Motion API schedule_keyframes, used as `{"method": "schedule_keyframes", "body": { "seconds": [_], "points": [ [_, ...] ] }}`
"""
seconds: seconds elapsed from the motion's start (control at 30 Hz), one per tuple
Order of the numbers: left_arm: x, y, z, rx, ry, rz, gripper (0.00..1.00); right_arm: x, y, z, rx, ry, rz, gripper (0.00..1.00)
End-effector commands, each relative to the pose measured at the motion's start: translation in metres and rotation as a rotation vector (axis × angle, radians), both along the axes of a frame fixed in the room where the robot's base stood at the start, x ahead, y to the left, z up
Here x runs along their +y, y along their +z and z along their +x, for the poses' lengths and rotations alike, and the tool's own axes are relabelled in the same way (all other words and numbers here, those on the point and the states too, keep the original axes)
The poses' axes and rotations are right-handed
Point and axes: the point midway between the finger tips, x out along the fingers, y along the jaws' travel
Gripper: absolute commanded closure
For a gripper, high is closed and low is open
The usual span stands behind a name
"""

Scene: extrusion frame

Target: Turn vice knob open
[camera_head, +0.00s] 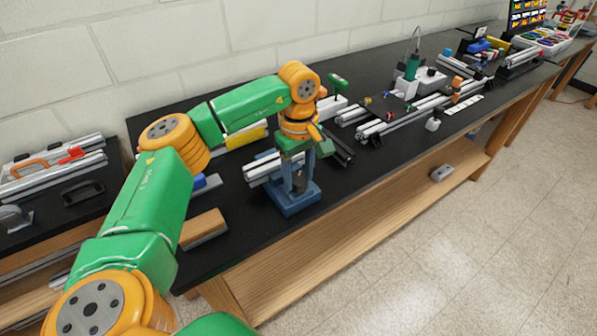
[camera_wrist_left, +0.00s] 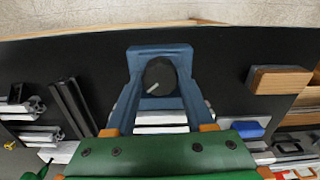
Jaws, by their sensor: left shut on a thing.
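The blue vice (camera_head: 291,206) stands near the front edge of the black bench in the head view. It fills the upper middle of the left wrist view (camera_wrist_left: 160,50). Its round dark knob (camera_wrist_left: 158,76) carries a light pointer line, slanting in that view. My left gripper (camera_head: 299,175) points down over the vice and is shut on the knob; the exact finger contact is hard to see. Pale aluminium profiles (camera_head: 262,167) lie beside the vice and partly behind my gripper. My right gripper is not in view.
A wooden block (camera_head: 203,227) lies left of the vice near the bench edge. A green-handled tool (camera_head: 338,84) stands behind my wrist. More profiles (camera_head: 400,119) and small parts lie to the right. The black bench right of the vice is clear along the front.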

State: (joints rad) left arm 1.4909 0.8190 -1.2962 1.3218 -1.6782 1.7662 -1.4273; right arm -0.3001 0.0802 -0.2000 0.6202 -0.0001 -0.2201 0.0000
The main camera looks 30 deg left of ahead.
Motion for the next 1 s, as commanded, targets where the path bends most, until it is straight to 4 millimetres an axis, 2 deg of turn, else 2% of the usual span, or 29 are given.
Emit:
{"method": "schedule_keyframes", "body": {
  "seconds": [1.0],
  "points": [
    [0.000,0.000,0.001,-0.001,0.963,0.001,1.00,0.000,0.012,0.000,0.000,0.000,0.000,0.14]
  ]
}}
